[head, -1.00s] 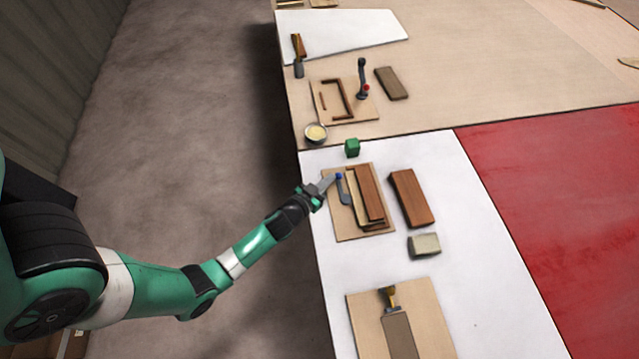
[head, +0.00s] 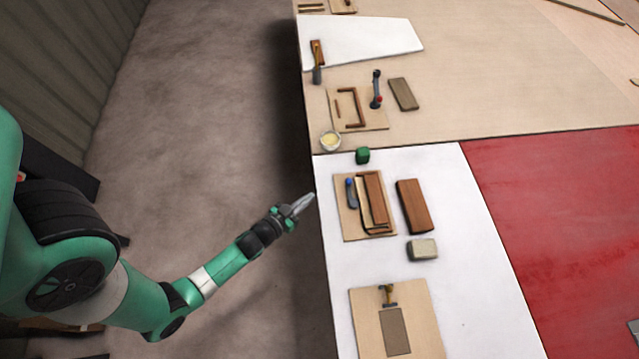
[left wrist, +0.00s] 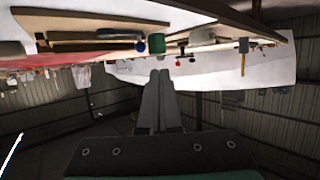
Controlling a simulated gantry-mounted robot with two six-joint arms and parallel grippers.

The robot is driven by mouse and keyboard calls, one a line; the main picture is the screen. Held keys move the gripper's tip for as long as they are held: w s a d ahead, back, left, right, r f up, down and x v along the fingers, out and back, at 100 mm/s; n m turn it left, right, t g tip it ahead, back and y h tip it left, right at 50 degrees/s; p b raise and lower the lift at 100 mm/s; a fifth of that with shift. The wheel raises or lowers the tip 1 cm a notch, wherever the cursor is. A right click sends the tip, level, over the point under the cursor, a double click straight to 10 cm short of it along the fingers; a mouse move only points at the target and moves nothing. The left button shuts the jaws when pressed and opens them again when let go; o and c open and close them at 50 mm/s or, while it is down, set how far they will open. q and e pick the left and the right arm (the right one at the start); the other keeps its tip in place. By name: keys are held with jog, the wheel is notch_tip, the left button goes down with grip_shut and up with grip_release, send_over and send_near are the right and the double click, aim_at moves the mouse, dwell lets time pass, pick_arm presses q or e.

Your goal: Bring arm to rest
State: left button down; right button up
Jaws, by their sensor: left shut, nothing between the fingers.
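My left gripper (head: 302,204) is shut and empty. In the head view its fingertips are just off the left edge of the white work surface (head: 335,290), beside a plywood board that carries wooden strips and a blue-handled tool. The left wrist view shows the shut fingers (left wrist: 160,78) pointing towards the bench, with nothing held. My left arm reaches in from the left over the floor. My right gripper does not show in either view.
A board (head: 347,230) holds wooden strips (head: 374,198) and the blue-handled tool (head: 351,192). The floor (head: 215,120) left of the bench is clear.

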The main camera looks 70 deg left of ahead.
pick_arm(q)
jog(key=shift+s+d, duration=0.1)
jog(key=shift+s, duration=0.25)
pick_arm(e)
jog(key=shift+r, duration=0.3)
